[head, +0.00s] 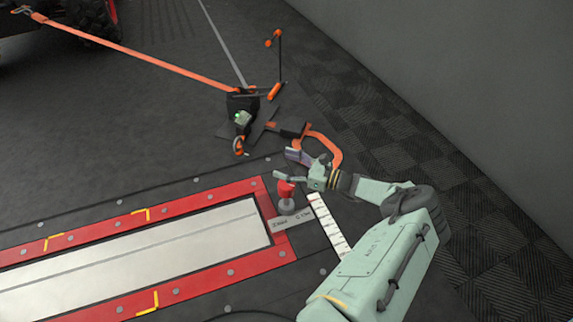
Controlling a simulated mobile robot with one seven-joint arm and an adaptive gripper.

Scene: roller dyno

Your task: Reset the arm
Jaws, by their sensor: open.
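My arm (385,260) reaches up from the lower right in the head view. My gripper (289,166) is at its far end, open, with its two fingers spread to the left. A red-topped knob or lever on a grey round base (286,196) stands just below the lower finger. I cannot tell whether the finger touches it. An orange curved handle (330,148) shows just behind the gripper and is partly hidden by it. I see nothing held between the fingers.
A red-framed roller bed (130,250) lies at the left. A dark anchor unit (242,105) with an orange strap (130,50) stands behind the gripper, near an upright orange-tipped rod (279,60). A grey wall (480,70) bounds the right. The tiled floor (440,165) beside it is clear.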

